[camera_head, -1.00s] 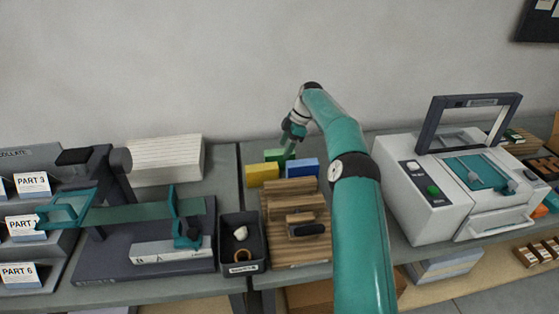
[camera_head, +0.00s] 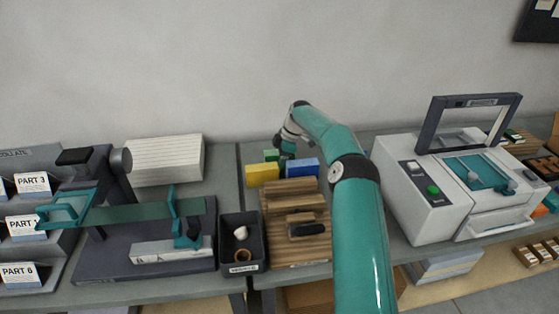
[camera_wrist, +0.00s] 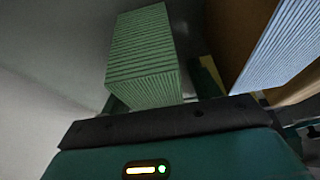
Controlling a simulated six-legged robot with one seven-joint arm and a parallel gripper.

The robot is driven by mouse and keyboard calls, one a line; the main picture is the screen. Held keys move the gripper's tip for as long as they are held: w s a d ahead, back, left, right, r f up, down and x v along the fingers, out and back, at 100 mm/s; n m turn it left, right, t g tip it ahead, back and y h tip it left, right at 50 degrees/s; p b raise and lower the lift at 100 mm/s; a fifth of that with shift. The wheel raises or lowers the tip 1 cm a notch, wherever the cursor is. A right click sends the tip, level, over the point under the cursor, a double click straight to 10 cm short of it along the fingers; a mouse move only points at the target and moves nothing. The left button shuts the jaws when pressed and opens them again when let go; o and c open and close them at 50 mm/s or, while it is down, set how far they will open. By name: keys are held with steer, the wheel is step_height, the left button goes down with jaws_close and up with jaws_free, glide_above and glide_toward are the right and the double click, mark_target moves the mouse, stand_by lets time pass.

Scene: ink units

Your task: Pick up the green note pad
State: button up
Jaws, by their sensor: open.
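The green note pad (camera_head: 271,155) stands at the back of the bench near the wall, behind a yellow pad (camera_head: 262,174) and beside a blue pad (camera_head: 301,168). It is partly hidden by them and my gripper. In the wrist view the green note pad (camera_wrist: 146,62) is a block of stacked sheets right in front of the jaws. My gripper (camera_head: 285,154) is low over the pads. In the wrist view my gripper (camera_wrist: 162,92) is open, with a teal finger at each side of the green pad's near end. I cannot tell whether they touch it.
The blue pad (camera_wrist: 285,45) is close at the right in the wrist view. A wooden rack (camera_head: 296,250) and a dark tray (camera_head: 241,262) stand in front. A white machine (camera_head: 410,200) stands right, a paper stack (camera_head: 166,160) left. The wall is close behind.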

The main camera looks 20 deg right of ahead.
steer(key=shift+f, duration=0.25)
steer(key=c, duration=1.1)
steer(key=shift+c, duration=0.2)
